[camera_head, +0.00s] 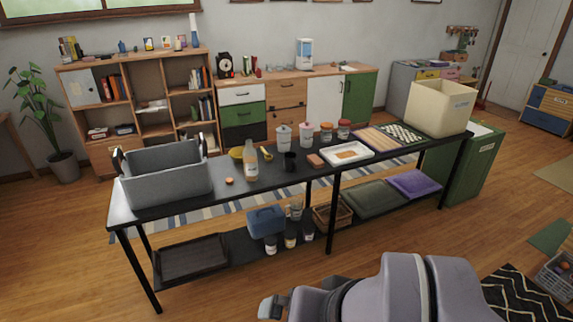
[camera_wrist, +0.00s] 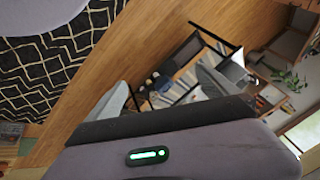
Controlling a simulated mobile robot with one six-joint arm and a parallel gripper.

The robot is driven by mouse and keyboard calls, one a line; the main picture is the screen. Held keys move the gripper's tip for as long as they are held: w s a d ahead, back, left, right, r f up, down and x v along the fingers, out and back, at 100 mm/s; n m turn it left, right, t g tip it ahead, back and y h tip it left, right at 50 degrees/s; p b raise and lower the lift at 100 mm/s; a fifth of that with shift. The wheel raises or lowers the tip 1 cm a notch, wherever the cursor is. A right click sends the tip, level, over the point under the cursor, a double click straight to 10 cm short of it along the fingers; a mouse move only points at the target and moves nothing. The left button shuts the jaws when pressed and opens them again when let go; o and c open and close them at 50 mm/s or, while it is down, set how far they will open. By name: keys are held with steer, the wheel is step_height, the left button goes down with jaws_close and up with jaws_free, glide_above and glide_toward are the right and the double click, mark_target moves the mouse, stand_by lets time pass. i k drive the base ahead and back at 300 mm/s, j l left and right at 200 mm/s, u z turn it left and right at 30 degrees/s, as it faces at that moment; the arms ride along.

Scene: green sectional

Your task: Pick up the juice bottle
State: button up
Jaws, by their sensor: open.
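The juice bottle (camera_head: 250,160) stands upright on the long black table (camera_head: 228,184), just right of the grey bin. It has a pale orange body, a light label and a narrow neck. My gripper (camera_wrist: 164,92) is open and empty in the wrist view, its two grey fingers spread apart. In the head view my arm is at the bottom, in front of the table and well apart from the bottle. The wrist view shows the table small and tilted; I cannot make out the bottle there.
A grey bin (camera_head: 168,184) stands left of the bottle. A yellow bowl (camera_head: 237,153) is behind it, a dark cup (camera_head: 290,162) and white tray (camera_head: 347,147) to its right. A small orange item (camera_head: 229,181) lies front left. Floor before the table is clear.

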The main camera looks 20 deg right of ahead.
mark_target(251, 167)
steer(key=i+l+u, duration=0.3)
steer(key=i, duration=0.4)
steer(key=i+l+u, duration=0.25)
steer(key=i+l, duration=0.15)
steer(key=i, duration=0.3)
steer(key=i+l+u, duration=0.3)
steer(key=i+l, duration=0.25)
steer(key=i, duration=0.05)
